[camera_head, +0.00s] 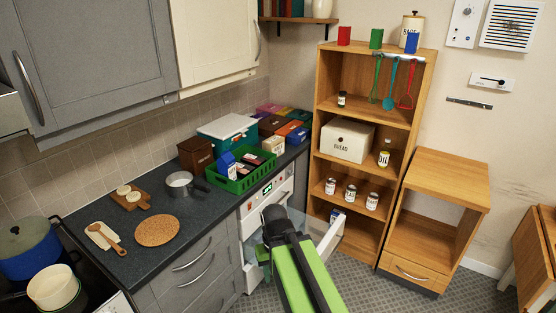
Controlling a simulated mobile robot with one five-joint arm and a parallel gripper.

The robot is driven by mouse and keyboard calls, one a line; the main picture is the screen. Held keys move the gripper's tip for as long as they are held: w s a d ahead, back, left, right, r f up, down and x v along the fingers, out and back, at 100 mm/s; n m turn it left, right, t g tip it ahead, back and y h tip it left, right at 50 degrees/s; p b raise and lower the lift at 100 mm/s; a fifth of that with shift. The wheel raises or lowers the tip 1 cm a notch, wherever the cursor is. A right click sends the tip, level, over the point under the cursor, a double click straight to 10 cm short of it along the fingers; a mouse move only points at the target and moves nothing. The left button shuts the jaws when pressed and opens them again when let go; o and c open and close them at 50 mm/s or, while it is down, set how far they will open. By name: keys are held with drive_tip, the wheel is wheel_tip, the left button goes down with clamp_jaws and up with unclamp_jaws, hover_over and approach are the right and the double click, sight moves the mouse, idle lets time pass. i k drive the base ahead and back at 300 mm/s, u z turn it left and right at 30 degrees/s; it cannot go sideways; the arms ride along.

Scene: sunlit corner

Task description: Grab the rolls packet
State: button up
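I cannot make out with certainty which thing is the rolls packet. A green crate (232,184) on the dark counter holds a blue-and-white carton (227,163) and several flat dark packets (254,160) with labels too small to read. A small blue-and-white item (336,215) also shows low down, just beyond the open white drawer or door. My gripper (274,214) is at the far end of my green arm, over the open front of the white appliance (255,213). Its fingertips are not clear, and I see nothing held in it.
The pulled-out white front (329,240) sits close to my arm. A saucepan (180,185), cork mat (157,230) and boards share the counter (150,262). A wooden shelf unit (320,105) with a bread bin (347,140) and several tins stands right. Tiled floor lies clear at lower right.

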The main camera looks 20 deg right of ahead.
sight(276, 144)
drive_tip(key=u, duration=0.05)
drive_tip(key=k, duration=1.05)
drive_tip(key=z, duration=0.8)
drive_tip(key=i, duration=3.8)
drive_tip(key=u, duration=1.45)
drive_tip(key=k, duration=0.1)
drive_tip(key=u, duration=1.85)
drive_tip(key=k, duration=0.45)
drive_tip(key=z, duration=0.15)
